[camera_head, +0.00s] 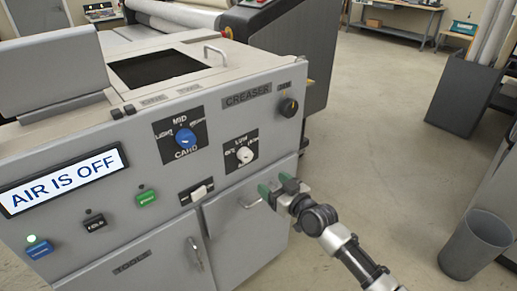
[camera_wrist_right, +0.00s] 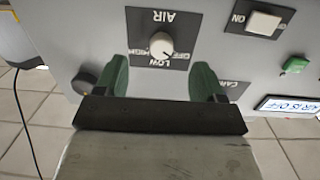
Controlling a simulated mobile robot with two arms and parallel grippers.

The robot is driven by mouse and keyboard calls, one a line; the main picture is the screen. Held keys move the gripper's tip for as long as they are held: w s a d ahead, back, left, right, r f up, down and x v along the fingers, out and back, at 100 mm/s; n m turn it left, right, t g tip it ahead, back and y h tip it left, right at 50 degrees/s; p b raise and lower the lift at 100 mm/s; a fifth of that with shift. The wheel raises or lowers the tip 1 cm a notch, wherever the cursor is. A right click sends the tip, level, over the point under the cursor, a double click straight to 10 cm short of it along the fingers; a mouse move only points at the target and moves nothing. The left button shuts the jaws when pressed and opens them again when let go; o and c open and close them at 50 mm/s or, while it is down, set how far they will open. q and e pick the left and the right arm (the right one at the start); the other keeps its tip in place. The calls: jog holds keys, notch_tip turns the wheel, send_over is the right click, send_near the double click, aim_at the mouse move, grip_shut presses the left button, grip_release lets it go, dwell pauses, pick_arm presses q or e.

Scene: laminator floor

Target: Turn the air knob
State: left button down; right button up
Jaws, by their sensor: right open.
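The air knob (camera_head: 245,155) is a white round dial on a black plate on the grey machine's front panel. In the right wrist view the picture is upside down, and the knob (camera_wrist_right: 161,44) shows beside the words AIR, LOW, HIGH and OFF. Its pointer appears to face OFF. My right gripper (camera_head: 273,193) is in front of the panel, below and right of the knob in the head view. In the wrist view its green fingers (camera_wrist_right: 160,80) are apart and empty, with the knob beyond the gap. My left gripper is not in view.
A lit display (camera_head: 66,180) reads AIR IS OFF. A blue knob (camera_head: 185,138), a black knob (camera_head: 288,107) and a white switch (camera_head: 199,192) share the panel. A cabinet handle (camera_head: 249,203) sits near my right gripper. A grey bin (camera_head: 475,245) stands at right; floor between is clear.

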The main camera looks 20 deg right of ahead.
aim_at(248, 156)
jog(key=shift+t+y, duration=0.3)
jog(key=shift+y, duration=0.1)
jog(key=w+a+r, duration=0.1)
jog(key=w, duration=0.2)
jog(key=w+a+r, duration=0.1)
jog(key=w, duration=0.3)
jog(key=w+a+r, duration=0.1)
jog(key=w+a, duration=0.1)
jog(key=w, duration=0.1)
jog(key=shift+w+r+b, duration=0.15)
jog(key=shift+b, duration=0.15)
jog(key=c, duration=0.9)
